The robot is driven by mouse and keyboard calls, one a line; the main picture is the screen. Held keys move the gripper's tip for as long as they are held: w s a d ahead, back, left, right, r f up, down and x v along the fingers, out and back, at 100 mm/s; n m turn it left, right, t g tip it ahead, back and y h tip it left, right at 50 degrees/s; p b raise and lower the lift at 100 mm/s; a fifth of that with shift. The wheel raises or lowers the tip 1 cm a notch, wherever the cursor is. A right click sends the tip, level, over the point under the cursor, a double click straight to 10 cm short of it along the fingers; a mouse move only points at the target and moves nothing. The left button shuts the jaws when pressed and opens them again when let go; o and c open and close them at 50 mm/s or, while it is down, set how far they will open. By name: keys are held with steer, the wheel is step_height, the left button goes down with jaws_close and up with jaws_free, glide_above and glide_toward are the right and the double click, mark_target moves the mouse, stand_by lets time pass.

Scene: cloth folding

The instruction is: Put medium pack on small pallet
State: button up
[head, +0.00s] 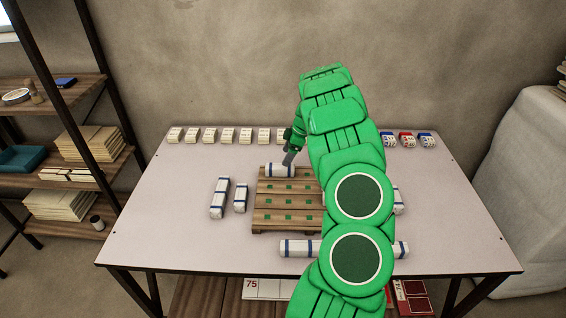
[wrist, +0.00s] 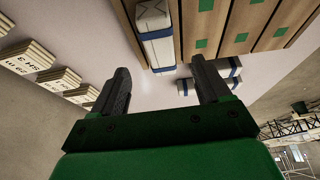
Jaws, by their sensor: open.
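The small pallet (head: 261,214) is brown wooden slats with green squares, in the middle of the table. A white pack with blue bands (head: 278,170) lies along its far edge; it also shows in the wrist view (wrist: 155,32). My gripper (head: 289,157) is open and empty, above and close to this pack. In the wrist view its fingers (wrist: 160,68) are spread apart, with the pack beyond them. Two packs lie left of the pallet, a larger one (head: 219,199) and a smaller one (head: 240,199). I cannot tell for certain which pack is the medium one.
Long packs (head: 300,248) lie in front of the pallet, partly behind my arm. Another pack (head: 398,203) shows at its right. White labelled blocks (head: 227,135) line the back edge, with red and blue ones (head: 407,139) at right. A shelf rack (head: 70,85) stands left.

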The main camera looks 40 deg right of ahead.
steer(key=v, duration=0.4)
steer(key=shift+r, duration=0.1)
